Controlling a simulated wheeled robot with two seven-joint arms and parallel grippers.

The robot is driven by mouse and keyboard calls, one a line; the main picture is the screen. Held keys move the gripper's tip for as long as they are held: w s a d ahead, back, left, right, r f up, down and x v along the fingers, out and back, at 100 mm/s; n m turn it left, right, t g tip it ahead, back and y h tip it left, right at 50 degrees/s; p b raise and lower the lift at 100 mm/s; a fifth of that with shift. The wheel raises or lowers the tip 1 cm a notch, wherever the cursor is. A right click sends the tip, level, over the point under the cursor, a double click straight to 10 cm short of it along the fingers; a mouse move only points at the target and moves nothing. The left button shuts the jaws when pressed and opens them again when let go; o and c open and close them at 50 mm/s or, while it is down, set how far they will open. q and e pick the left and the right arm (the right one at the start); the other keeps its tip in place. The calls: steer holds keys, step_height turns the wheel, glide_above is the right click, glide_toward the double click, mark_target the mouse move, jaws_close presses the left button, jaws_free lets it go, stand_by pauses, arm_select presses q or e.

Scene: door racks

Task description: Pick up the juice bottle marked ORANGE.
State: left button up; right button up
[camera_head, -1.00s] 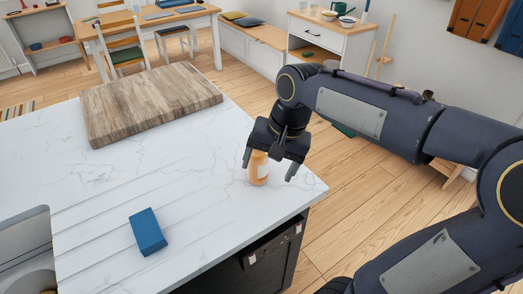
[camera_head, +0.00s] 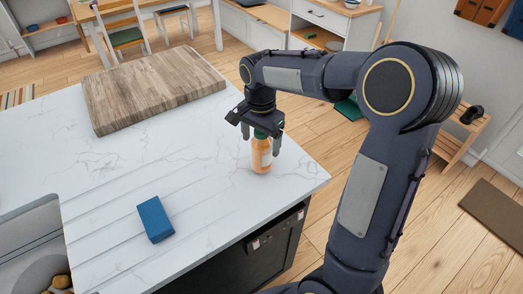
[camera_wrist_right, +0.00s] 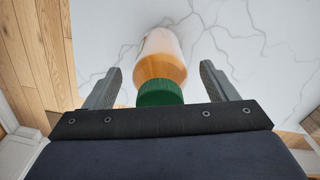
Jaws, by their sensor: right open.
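The juice bottle (camera_head: 261,157) is orange with a pale label and a green cap. It stands upright on the white marble counter (camera_head: 190,165) near its right corner. Lettering on the label is too small to read. My right gripper (camera_head: 260,140) is open just above the bottle, with its fingers on either side of the cap. In the right wrist view the bottle (camera_wrist_right: 161,60) lies between the two spread fingers (camera_wrist_right: 160,82), with a gap on each side and its green cap close to the palm. My left gripper is not in view.
A blue block (camera_head: 155,219) lies on the counter left of the bottle. A wooden board (camera_head: 150,88) lies at the back. A sink (camera_head: 30,245) is at the left edge. The counter around the bottle is clear, with its edge close by on the right.

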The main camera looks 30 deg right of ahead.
steer(key=shift+f, duration=0.25)
steer(key=shift+r, duration=0.1)
steer(key=c, duration=1.3)
